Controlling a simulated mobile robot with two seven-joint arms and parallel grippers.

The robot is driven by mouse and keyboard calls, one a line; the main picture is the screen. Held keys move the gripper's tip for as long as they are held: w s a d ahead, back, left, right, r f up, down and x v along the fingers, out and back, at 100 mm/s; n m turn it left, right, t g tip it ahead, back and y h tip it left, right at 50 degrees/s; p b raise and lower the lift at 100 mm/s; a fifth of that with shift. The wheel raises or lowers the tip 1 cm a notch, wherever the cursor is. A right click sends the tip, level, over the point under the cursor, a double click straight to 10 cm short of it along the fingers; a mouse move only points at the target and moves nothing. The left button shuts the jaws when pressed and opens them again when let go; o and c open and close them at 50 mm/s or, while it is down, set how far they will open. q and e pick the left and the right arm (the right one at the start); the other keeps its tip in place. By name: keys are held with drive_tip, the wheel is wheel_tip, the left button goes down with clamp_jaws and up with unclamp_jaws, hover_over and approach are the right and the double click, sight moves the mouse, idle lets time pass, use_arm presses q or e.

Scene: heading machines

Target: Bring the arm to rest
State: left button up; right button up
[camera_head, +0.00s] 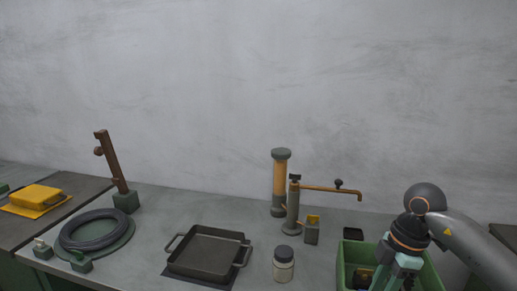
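My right arm (462,240) comes in from the right edge, bent at a dark round joint. Its gripper (393,279) points down over the green bin (430,276) at the lower right. The fingertips are cut off by the bottom edge and overlap the bin, so I cannot tell whether they are open or shut, or hold anything. My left arm and gripper are out of view.
A dark tray (207,252) and a lidded jar (283,268) stand on the grey bench. A tall cylinder (280,180) and lever post (293,208) are behind. A coiled hose (95,231), brown post (110,160) and yellow box (36,196) are left.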

drive_tip(key=s+a+f+n+g+y, duration=0.1)
drive_tip(key=a+f+n+y, duration=0.25)
drive_tip(key=a, duration=0.65)
drive_tip(key=s+a+r+t+y, duration=0.2)
drive_tip(key=a+y, duration=0.5)
drive_tip(key=s+a+r+t+y, duration=0.2)
drive_tip(key=a+y, duration=0.4)
drive_tip(key=y, duration=0.1)
drive_tip(key=w+d+f+m+t+h, duration=0.1)
drive_tip(key=d+f+m+t+h, duration=1.1)
drive_tip(key=f+m, duration=0.4)
drive_tip(key=s+d+f+m+g+h, duration=0.1)
drive_tip(key=s+f+g+h, duration=0.1)
drive_tip(key=s+f, duration=0.5)
drive_tip(key=s+d+f+m+g+h, duration=0.2)
drive_tip(key=s+f+g+h, duration=0.1)
drive_tip(key=s+f, duration=0.4)
drive_tip(key=shift+d+f, duration=0.2)
drive_tip(key=shift+d, duration=0.1)
